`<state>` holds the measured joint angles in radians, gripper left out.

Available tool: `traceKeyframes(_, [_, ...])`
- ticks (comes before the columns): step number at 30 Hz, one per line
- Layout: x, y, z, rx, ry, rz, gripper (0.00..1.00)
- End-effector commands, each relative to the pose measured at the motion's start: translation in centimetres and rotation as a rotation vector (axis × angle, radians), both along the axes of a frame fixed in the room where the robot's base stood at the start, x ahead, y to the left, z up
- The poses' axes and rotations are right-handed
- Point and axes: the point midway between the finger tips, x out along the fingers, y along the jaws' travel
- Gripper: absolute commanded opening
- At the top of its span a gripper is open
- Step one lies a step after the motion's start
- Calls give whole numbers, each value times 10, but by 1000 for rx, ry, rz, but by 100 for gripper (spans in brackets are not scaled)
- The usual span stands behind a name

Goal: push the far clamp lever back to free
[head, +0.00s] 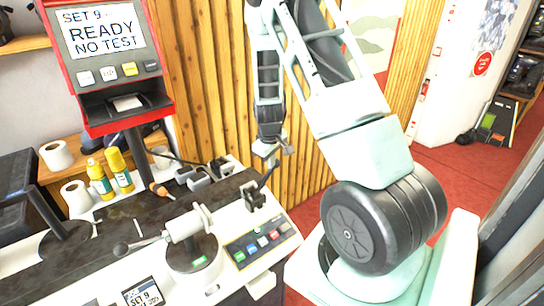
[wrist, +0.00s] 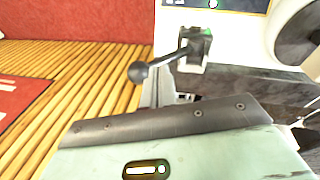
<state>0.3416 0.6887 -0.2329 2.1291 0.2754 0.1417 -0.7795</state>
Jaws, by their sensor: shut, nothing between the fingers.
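The far clamp is a small dark block (head: 254,194) on the white bench edge in the head view. Its dark lever (head: 268,176) slants up to the right towards my gripper (head: 279,149). In the wrist view the clamp block (wrist: 194,50) shows a green patch, and the lever ends in a black ball knob (wrist: 138,72). My gripper (wrist: 168,97) is shut and empty, just below the knob in that view. I cannot tell whether it touches the lever.
A button panel (head: 262,243) lies in front of the far clamp. A red screen unit (head: 105,60) reading "SET 9 READY NO TEST" stands at the back left. Glue bottles (head: 118,170) and paper rolls (head: 76,196) stand on the left. A slatted wood wall (head: 205,90) rises behind the bench.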

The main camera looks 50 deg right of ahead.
Motion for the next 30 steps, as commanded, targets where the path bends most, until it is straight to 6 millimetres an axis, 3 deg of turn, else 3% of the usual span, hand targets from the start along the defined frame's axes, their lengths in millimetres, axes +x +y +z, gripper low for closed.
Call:
traceKeyframes(6, [4,-11,-5,1,1,1,0])
traceKeyframes(20, [4,-14,-9,15,-3,-1,0])
traceKeyframes(30, [0,-33,-21,118,-32,-3,0])
